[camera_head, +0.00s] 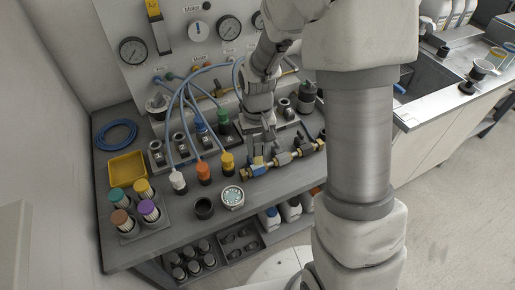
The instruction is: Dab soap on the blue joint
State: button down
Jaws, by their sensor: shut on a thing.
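My gripper (260,151) points down over the bench, just above the brass pipe run (282,159). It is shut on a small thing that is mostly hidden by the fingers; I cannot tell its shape. The blue joint (250,172) is near the left end of the pipe run, right below the fingers. A small yellow patch (258,160) shows between the fingertips and the joint; I cannot tell whether it touches. A round pale dish with teal content (232,196) stands in front; I cannot tell whether it is soap.
A black cup (204,208) stands left of the dish. White, orange (203,173) and yellow-capped fittings with blue hoses stand left of the gripper. A yellow tray (127,167) and a rack of coloured-lid jars (135,205) are farther left. A gauge panel (180,45) rises behind.

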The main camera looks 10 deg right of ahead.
aim_at(257, 139)
jog(key=shift+r+p, duration=1.6)
jog(key=shift+r, duration=0.85)
